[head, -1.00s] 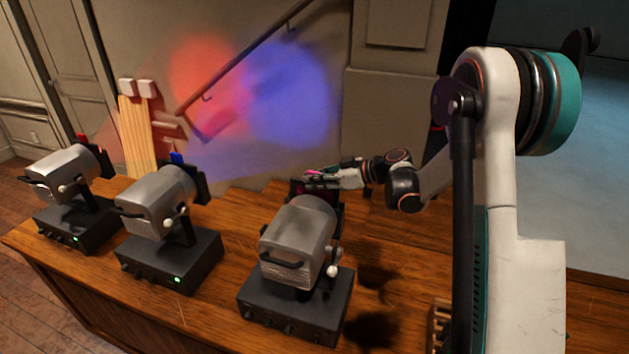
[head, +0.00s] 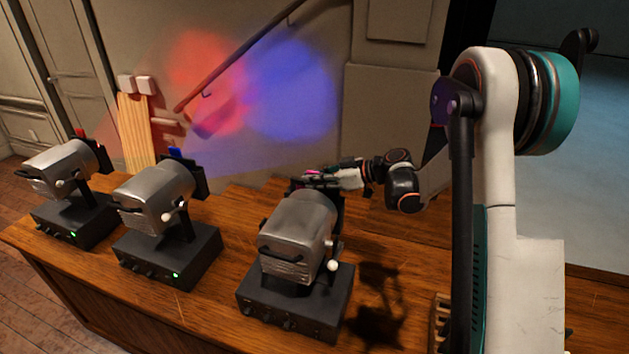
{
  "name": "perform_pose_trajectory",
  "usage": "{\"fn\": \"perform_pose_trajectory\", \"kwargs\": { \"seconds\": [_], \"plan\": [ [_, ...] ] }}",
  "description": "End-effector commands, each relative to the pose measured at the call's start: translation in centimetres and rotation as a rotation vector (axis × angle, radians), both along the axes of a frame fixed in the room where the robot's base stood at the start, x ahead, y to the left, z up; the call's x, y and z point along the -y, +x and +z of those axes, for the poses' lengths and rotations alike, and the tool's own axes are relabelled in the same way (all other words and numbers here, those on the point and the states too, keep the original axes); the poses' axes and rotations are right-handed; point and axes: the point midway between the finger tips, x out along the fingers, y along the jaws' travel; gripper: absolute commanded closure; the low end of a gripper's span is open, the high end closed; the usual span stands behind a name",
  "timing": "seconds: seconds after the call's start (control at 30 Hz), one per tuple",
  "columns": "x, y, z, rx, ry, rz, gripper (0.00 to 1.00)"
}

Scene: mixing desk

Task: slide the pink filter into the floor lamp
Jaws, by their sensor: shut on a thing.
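Three silver lamps stand in a row on dark bases on the wooden desk. The right lamp (head: 297,232) is closest to my gripper and shows no coloured beam. My gripper (head: 318,179) is just behind its top edge, reaching in from the right, shut on the pink filter (head: 313,172). Only a small pink bit of the filter shows; the rest is hidden by the gripper and lamp. I cannot tell how far it sits in the lamp's front frame. The left lamp (head: 62,168) has a red tab, the middle lamp (head: 155,196) a blue tab.
The desk (head: 190,312) is clear in front of the lamps. Red (head: 205,75) and blue (head: 290,90) light patches fall on the back wall. A slatted wooden piece (head: 440,310) stands near my arm at the lower right.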

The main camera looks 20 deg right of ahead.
Motion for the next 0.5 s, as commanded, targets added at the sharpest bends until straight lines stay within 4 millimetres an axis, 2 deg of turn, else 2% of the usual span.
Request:
{"fn": "perform_pose_trajectory", "kwargs": {
  "seconds": [0.03,0.1,0.17,0.5],
  "plan": [
    [-0.02,-0.03,-0.24,-0.001,-0.001,0.001,1.00],
    [-0.03,-0.04,-0.18,-0.001,-0.001,0.001,0.81],
    [-0.03,-0.06,-0.17,-0.001,0.000,0.002,0.69],
    [-0.21,-0.20,-0.26,-0.002,-0.002,0.006,0.69]
  ]
}}
